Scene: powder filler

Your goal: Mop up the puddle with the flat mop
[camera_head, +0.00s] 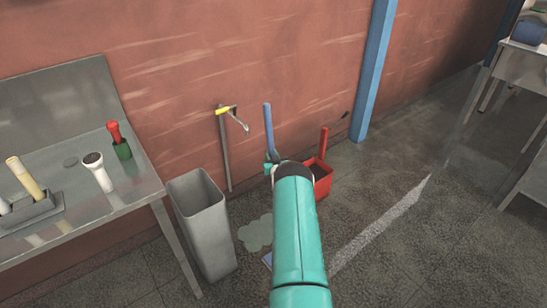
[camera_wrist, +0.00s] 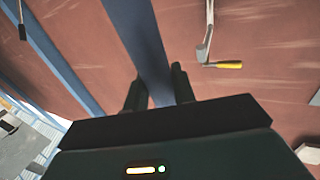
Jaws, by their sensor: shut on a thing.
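The flat mop's blue handle (camera_head: 268,125) stands nearly upright in front of the wall in the head view. My gripper (camera_head: 272,162) is shut around this handle, and my arm hides the part below it. In the wrist view the blue handle (camera_wrist: 141,32) runs between the two dark fingers of my gripper (camera_wrist: 157,84). A bluish edge, seemingly the mop head (camera_head: 266,259), shows at floor level left of my arm. The pale grey-green puddle (camera_head: 256,234) lies on the floor right of the bin, its right side close to my arm.
A tall grey bin (camera_head: 205,225) stands left of the puddle, beside a metal bench (camera_head: 105,215) holding several tools. A red box-like container (camera_head: 322,178) and a blue post (camera_head: 374,70) stand to the right.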

